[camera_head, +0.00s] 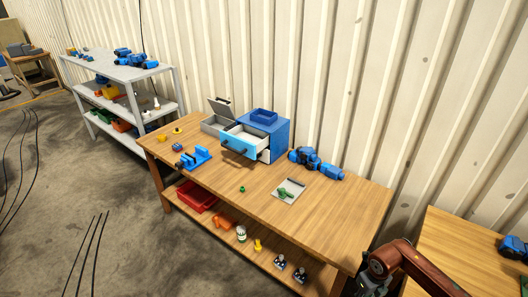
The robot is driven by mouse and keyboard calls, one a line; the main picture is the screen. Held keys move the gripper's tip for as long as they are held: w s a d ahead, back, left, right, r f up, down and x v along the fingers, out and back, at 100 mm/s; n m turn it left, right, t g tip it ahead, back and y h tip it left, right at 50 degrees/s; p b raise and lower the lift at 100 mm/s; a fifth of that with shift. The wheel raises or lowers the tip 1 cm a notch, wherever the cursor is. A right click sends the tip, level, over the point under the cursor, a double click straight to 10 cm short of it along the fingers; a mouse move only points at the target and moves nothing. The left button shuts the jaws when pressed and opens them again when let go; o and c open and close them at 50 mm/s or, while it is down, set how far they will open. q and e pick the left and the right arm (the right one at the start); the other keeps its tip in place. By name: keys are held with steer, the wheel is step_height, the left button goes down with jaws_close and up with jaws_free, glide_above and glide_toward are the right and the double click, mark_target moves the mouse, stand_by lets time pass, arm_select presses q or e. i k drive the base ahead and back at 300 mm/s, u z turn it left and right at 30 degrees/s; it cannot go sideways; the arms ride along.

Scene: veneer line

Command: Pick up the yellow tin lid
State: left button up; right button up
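Two small yellow pieces are near the far left end of the wooden workbench (342,205). One yellow piece (177,130) lies towards the back, and another yellow piece (162,138) lies nearer the left edge. They are too small to tell which is the tin lid. Part of my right arm, reddish-brown with a dark joint, shows at the lower right, over the bench's right end and far from both pieces. No gripper fingers can be made out there. My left gripper is not in view.
A blue drawer box (280,130) with an open drawer, a blue vise (194,158), a blue power tool (305,157) and a grey plate (291,197) with a green piece stand on the bench. A red bin (196,196) is on its lower shelf. The bench's front right is clear.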

mark_target(177, 131)
steer(key=u, duration=0.65)
steer(key=i, duration=1.9)
steer(key=u, duration=0.45)
steer(key=i, duration=3)
